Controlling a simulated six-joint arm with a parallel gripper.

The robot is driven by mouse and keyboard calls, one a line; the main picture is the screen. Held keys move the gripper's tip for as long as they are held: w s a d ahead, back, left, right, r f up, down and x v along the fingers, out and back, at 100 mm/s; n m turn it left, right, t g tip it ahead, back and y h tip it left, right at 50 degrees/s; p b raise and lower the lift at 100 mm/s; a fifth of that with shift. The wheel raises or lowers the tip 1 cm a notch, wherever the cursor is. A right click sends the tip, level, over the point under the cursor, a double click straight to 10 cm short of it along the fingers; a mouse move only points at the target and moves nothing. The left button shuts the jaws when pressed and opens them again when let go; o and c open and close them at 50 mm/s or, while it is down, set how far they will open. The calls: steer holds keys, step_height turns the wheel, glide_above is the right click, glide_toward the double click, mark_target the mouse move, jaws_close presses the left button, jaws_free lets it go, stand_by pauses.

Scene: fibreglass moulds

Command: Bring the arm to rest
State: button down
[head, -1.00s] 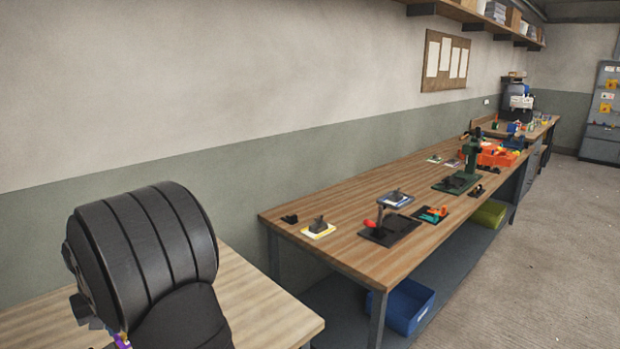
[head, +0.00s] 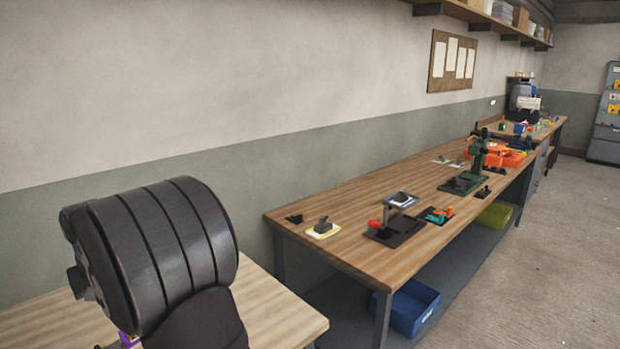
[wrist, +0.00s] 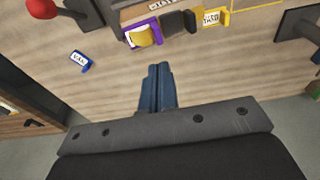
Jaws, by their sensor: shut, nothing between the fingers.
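My gripper (wrist: 158,90) shows in the wrist view with its two blue-grey fingers together and nothing between them. It is above a light wood bench top (wrist: 100,88), apart from the things on it. In the head view a black rounded part of my arm fills the lower left, over a near wooden bench (head: 275,309). My fingers are not visible in the head view.
In the wrist view a purple-framed holder with a yellow piece (wrist: 141,36), a yellow tag (wrist: 213,18), a blue tag (wrist: 79,61) and a red knob (wrist: 41,8) lie around. A long workbench (head: 330,246) with tools runs along the wall.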

steer(key=shift+f, duration=3.5)
steer(key=shift+r, duration=0.1)
